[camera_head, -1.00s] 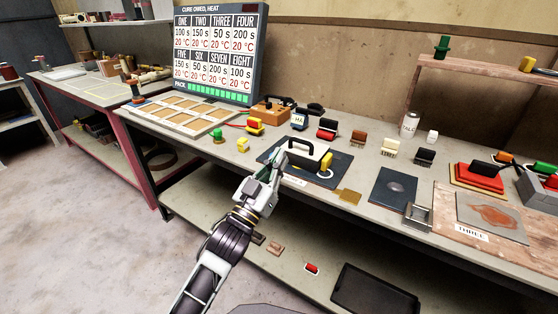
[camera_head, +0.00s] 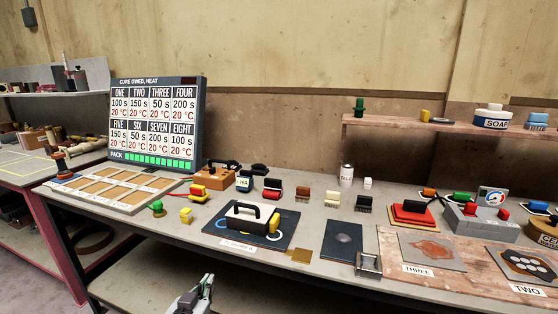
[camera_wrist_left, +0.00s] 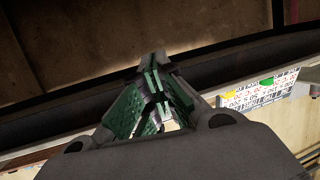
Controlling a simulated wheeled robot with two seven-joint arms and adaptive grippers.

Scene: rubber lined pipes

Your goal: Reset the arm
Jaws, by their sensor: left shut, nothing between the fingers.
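My left gripper (camera_head: 202,290) shows at the bottom edge of the head view, in front of the workbench (camera_head: 160,232) and below its top. It is shut and empty. In the left wrist view its green-padded fingers (camera_wrist_left: 155,85) come together at the tips. Most of my left arm is out of the head view. My right gripper is not in view.
On the bench, a white block with a black handle (camera_head: 251,216) sits on a dark mat. A wooden frame tray (camera_head: 117,190) is at the left and a sign board (camera_head: 156,123) stands behind it. A shelf (camera_head: 425,133) is at the back right.

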